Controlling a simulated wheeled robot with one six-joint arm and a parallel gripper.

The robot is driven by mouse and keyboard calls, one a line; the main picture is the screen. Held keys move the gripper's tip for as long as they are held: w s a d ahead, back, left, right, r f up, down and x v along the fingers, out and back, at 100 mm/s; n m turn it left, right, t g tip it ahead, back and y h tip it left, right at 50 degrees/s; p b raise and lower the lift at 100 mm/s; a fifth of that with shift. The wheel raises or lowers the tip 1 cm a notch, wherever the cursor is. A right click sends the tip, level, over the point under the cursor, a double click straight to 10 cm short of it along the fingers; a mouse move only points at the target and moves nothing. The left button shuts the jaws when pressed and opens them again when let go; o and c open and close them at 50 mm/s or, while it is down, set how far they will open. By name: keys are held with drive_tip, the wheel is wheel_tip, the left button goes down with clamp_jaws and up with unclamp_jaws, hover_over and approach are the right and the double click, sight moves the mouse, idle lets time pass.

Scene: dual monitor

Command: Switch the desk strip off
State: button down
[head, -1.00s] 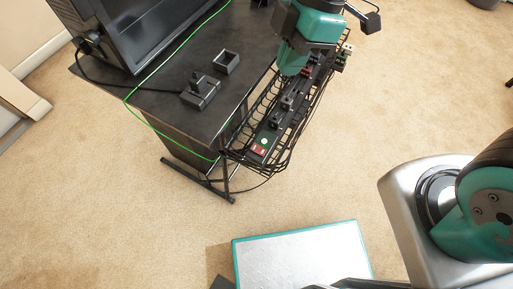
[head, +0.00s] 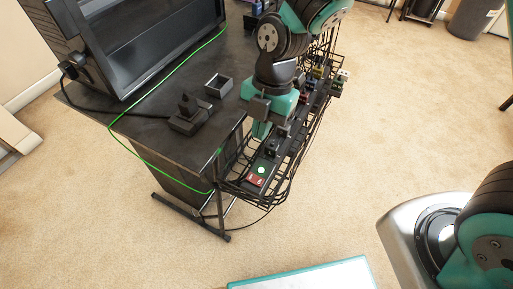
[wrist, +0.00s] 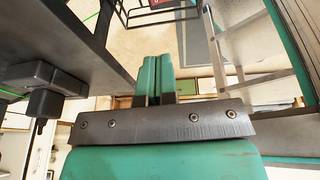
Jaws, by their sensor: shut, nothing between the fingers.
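The black desk strip (head: 265,161) lies in a wire basket (head: 284,178) along the desk's right edge in the head view. Its near end has a red switch (head: 256,180) and a lit green round spot (head: 262,170). Several plugs sit along the strip. My gripper (head: 261,131) points down beside the desk edge, short of the red switch, and hides part of the strip. In the wrist view my gripper (wrist: 158,75) has its green fingers together and empty. A small red patch shows at that view's top edge by the basket wires. I cannot tell whether the fingers touch anything.
The desk (head: 168,150) carries a dark monitor (head: 150,45), a black block-like device (head: 190,117) and a small open box (head: 219,85). A green cable (head: 150,160) loops over the desk's front edge. The carpet in front is mostly clear.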

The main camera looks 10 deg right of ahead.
drive_tip(key=b, duration=0.2)
approach(251, 178)
drive_tip(key=x, duration=0.5)
drive_tip(key=shift+s+a, duration=0.1)
drive_tip(key=shift+s, duration=0.15)
drive_tip(key=shift+x, duration=0.85)
drive_tip(key=shift+w, duration=0.2)
